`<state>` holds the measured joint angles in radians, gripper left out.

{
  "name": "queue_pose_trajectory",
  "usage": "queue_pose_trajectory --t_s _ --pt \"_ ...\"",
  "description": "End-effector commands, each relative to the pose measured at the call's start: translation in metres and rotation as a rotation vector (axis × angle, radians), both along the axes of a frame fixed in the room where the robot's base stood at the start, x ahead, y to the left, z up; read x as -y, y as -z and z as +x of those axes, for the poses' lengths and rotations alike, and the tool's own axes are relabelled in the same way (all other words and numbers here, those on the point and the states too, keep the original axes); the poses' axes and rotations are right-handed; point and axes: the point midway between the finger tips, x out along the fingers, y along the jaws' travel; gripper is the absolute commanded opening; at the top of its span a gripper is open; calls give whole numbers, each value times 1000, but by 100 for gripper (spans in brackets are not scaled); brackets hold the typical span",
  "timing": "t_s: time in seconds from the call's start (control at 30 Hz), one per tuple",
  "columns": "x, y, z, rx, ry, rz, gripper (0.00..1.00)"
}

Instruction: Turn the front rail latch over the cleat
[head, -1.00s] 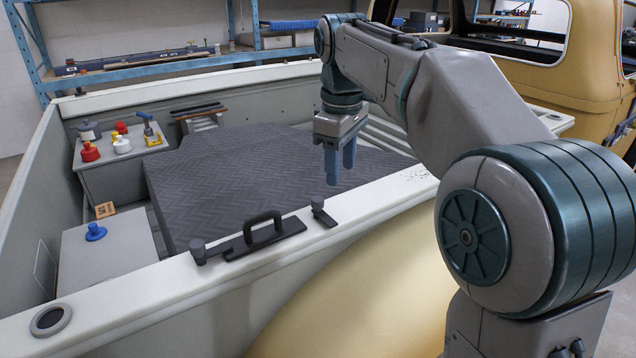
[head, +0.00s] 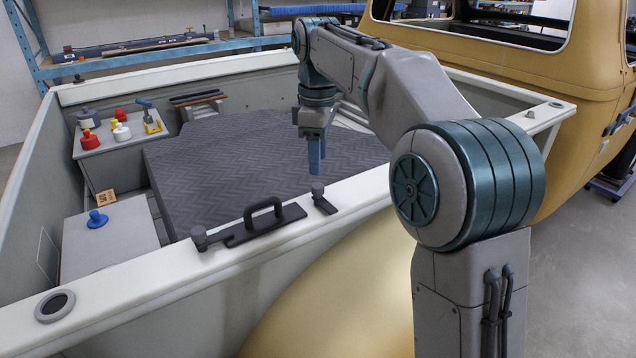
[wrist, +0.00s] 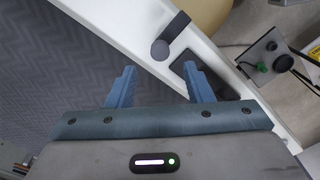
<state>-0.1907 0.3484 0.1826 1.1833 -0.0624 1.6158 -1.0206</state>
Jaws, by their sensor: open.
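A short dark lever with an upright round knob (head: 318,187) sits on the front rail (head: 366,187); it looks like the latch. In the wrist view this knob (wrist: 160,50) is just beyond the gap between my fingertips, its arm slanting up and right across the rail. Left of it lies a dark plate with an arched handle (head: 264,222), and a dark post (head: 199,238) stands by its far-left end. I cannot tell which part is the cleat. My gripper (head: 316,170) is open and empty, pointing down above the lever's knob. The right finger (wrist: 198,84) partly hides a dark piece on the rail.
The truck bed behind the rail holds a dark patterned mat (head: 240,175). Red and white bottles (head: 90,139) stand on a box at the left; a blue knob (head: 97,219) is on a nearer box. A round ring (head: 55,306) is set in the rail's left corner.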

Motion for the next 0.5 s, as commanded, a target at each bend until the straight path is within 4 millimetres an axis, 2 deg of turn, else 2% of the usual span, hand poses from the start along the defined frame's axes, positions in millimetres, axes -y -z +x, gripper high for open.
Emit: queue_pose_trajectory --t_s 0.1,0.23,0.5 --pt "0 23 -1 -3 1 -1 47" --pt "1 43 -1 -2 1 -1 47" --pt "0 62 0 0 1 1 47"
